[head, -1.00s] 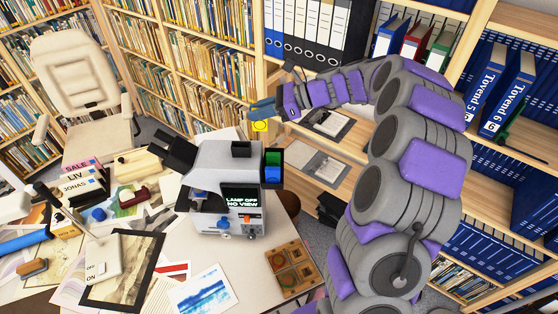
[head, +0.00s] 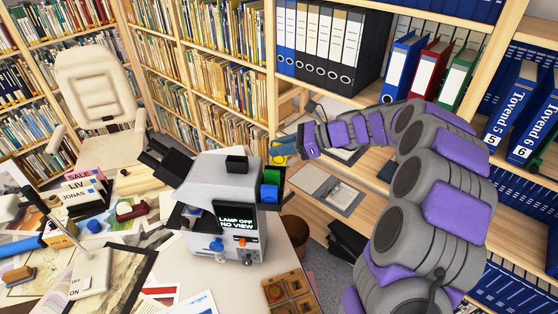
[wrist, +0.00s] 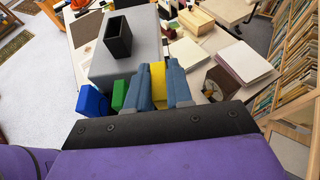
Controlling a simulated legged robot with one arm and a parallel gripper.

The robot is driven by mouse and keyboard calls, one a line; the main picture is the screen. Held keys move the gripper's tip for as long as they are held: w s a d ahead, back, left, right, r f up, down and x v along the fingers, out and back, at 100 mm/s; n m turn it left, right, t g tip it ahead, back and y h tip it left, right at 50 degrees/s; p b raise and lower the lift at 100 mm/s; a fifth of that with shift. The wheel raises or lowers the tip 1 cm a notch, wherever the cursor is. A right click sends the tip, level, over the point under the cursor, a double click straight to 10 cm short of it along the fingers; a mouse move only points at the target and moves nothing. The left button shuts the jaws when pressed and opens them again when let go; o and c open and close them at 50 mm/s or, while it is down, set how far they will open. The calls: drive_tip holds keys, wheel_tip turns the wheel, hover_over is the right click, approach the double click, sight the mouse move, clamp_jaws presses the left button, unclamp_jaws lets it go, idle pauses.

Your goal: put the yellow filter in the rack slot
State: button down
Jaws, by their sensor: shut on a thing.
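My gripper (head: 287,148) is shut on the yellow filter (head: 277,160), just past the back right corner of the grey machine. In the wrist view the yellow filter (wrist: 158,82) stands between the two blue fingers of my gripper (wrist: 160,84). A green filter (head: 271,176) and a blue filter (head: 269,193) sit one beside the other at the machine's right side. In the wrist view the green filter (wrist: 120,94) and the blue filter (wrist: 93,101) are left of my fingers. The rack slot itself is not clearly visible; my fingers hide the area beside the green filter.
The grey machine (head: 215,183) has a black open box (head: 237,164) on top and a screen reading "LAMP OFF NO VIEW". A wooden compartment tray (head: 290,291) lies at the desk's front right. Papers and small objects crowd the left. Shelves (head: 440,150) stand at the right.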

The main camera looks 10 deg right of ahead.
sight(275, 159)
drive_tip(key=f, duration=0.1)
drive_tip(key=a+f, duration=0.1)
drive_tip(key=a+f+b, duration=0.1)
drive_tip(key=shift+s+a+f, duration=0.1)
drive_tip(key=shift+s+f, duration=0.15)
drive_tip(key=shift+f, duration=0.15)
drive_tip(key=shift+w+d+f, duration=0.25)
drive_tip(key=shift+d+f, duration=0.05)
drive_tip(key=shift+d, duration=0.1)
drive_tip(key=c, duration=1)
unclamp_jaws()
drive_tip(key=shift+a, duration=0.1)
drive_tip(key=shift+r, duration=0.2)
